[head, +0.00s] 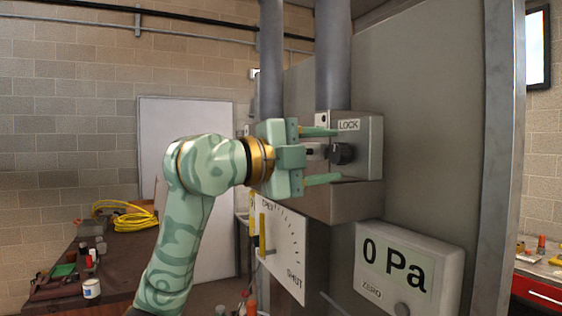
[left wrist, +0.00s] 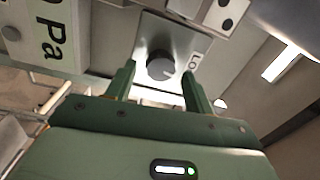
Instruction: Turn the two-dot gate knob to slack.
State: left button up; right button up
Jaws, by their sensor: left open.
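The dark round knob (head: 342,153) sits on the face of a grey box (head: 368,150), below a label reading LOCK (head: 348,125). The knob also shows in the left wrist view (left wrist: 160,67), between the fingertips; its pointer is too small to read surely. A pale plate with two dark dots (left wrist: 222,14) is beside the box face in that view. My left gripper (head: 339,155) is open, one finger above the knob and one below it. I cannot tell whether the fingers touch the knob. No slack label is readable. My right gripper is not in view.
A gauge reading 0 Pa (head: 397,265) juts out below right of the box. A white dial plate marked SHUT (head: 285,250) is below left. Grey pipes (head: 333,55) rise above the box. A bench (head: 100,255) with a yellow hose (head: 125,217) stands at left.

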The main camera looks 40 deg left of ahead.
pick_arm(q)
jog(key=b+v, duration=0.4)
jog(key=v, duration=1)
jog(key=shift+s+a+f, duration=0.15)
jog(key=shift+s, duration=0.2)
